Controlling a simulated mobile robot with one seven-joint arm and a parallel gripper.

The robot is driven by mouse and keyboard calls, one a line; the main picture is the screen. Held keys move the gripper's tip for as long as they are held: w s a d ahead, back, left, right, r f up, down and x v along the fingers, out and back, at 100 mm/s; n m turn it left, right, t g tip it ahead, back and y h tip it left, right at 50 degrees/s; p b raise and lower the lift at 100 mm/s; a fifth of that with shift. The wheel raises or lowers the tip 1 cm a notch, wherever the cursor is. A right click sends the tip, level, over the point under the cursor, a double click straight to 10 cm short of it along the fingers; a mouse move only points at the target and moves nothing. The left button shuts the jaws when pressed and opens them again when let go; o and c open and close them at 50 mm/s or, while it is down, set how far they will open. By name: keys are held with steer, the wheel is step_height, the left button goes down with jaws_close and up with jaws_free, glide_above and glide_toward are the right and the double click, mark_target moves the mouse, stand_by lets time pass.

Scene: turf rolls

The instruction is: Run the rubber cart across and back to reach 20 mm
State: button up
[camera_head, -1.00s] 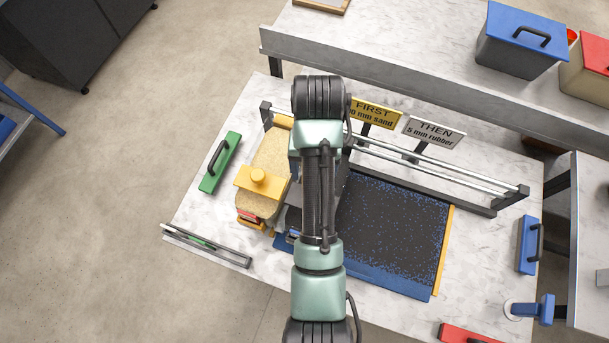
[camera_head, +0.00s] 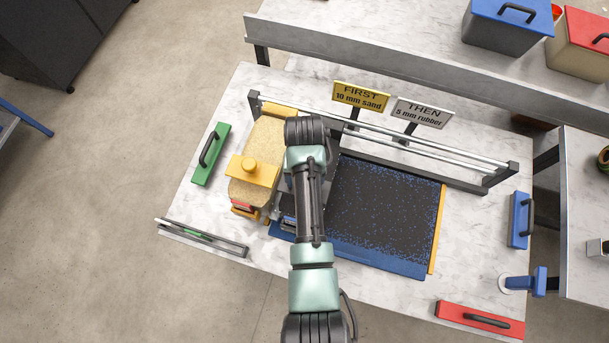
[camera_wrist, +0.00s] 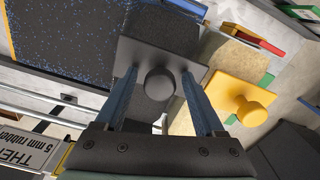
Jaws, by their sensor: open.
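In the wrist view, the dark rubber cart (camera_wrist: 135,52) with a round dark knob (camera_wrist: 160,84) lies below my gripper (camera_wrist: 159,75). The fingers are open, one on each side of the knob; I cannot tell whether they touch it. In the head view my arm hides most of this cart and my gripper. The bed (camera_head: 385,205) is black with blue flecks, with a blue front edge and a yellow right edge. The yellow sand cart (camera_head: 262,172) with its yellow knob stands left of my arm; it also shows in the wrist view (camera_wrist: 245,95).
Metal rails (camera_head: 420,150) run behind the bed, with a yellow FIRST sign (camera_head: 361,97) and a grey THEN sign (camera_head: 422,112). Green (camera_head: 211,152), blue (camera_head: 520,220) and red (camera_head: 480,320) handled blocks lie around. A gauge (camera_head: 202,238) lies front left.

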jaws_close()
stand_by(1.4)
